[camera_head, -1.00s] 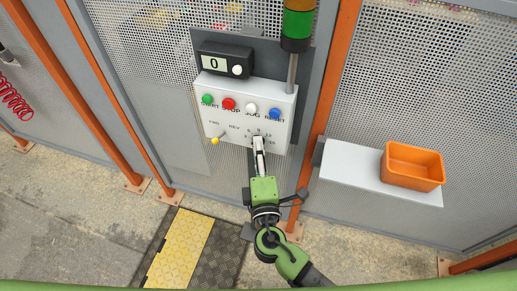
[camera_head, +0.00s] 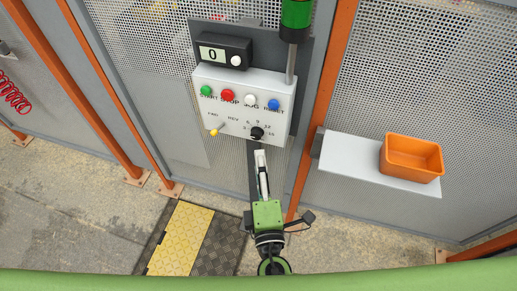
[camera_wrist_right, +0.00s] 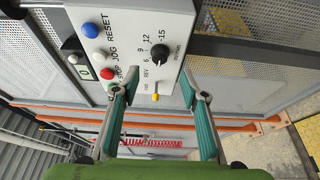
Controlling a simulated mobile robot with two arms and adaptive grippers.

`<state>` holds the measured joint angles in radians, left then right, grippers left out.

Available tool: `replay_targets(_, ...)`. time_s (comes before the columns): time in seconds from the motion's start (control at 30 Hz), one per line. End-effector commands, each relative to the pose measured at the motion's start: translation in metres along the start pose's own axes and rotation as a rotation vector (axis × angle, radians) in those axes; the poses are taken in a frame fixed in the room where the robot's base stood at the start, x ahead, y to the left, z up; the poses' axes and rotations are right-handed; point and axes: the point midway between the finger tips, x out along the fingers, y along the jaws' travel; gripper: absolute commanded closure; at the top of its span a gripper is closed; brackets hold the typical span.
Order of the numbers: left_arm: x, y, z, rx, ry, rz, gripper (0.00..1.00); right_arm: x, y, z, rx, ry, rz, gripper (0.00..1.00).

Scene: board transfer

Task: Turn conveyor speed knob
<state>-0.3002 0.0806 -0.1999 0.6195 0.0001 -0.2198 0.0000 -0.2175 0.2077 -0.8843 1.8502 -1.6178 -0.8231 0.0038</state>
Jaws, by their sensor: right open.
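The black speed knob (camera_head: 257,133) sits at the lower right of the white control panel (camera_head: 204,78), with a numbered scale around it. In the right wrist view the knob (camera_wrist_right: 155,48) lies beyond the fingertips, with 6, 9, 12 and 15 readable; its exact setting is too small to tell. My right gripper (camera_head: 260,153) is just below the knob in the head view, apart from it. In the wrist view its two fingers (camera_wrist_right: 160,94) are spread and empty. The display (camera_head: 212,54) above the panel reads 0. My left gripper is not in view.
Green (camera_head: 206,90), red (camera_head: 227,95), white (camera_head: 250,100) and blue (camera_head: 274,104) buttons line the panel. A yellow-tipped lever switch (camera_head: 214,131) is left of the knob. An orange bin (camera_head: 412,170) stands on a white shelf (camera_head: 350,161) to the right.

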Motion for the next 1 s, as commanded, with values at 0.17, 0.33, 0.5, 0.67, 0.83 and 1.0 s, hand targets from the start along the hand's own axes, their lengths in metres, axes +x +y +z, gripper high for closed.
replay_targets(0.17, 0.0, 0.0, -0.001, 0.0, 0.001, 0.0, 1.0, -0.029, -0.001, 0.0, -0.002, 0.0, -0.001, 0.6)
replay_targets(0.33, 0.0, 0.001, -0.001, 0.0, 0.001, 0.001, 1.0, -0.039, 0.0, 0.0, 0.0, 0.001, 0.0, 0.6)
replay_targets(0.5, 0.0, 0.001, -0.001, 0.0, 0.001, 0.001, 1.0, -0.04, 0.001, 0.0, 0.0, 0.001, 0.001, 0.6)
replay_targets(0.67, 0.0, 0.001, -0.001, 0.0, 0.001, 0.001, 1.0, -0.04, 0.0, 0.0, 0.0, 0.0, 0.001, 0.6)
replay_targets(0.83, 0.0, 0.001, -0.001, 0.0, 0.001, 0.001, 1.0, -0.039, 0.0, 0.0, 0.0, 0.0, 0.001, 0.6)
replay_targets(1.0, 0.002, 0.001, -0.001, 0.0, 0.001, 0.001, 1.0, -0.037, -0.021, 0.003, -0.001, -0.002, -0.042, 0.6)
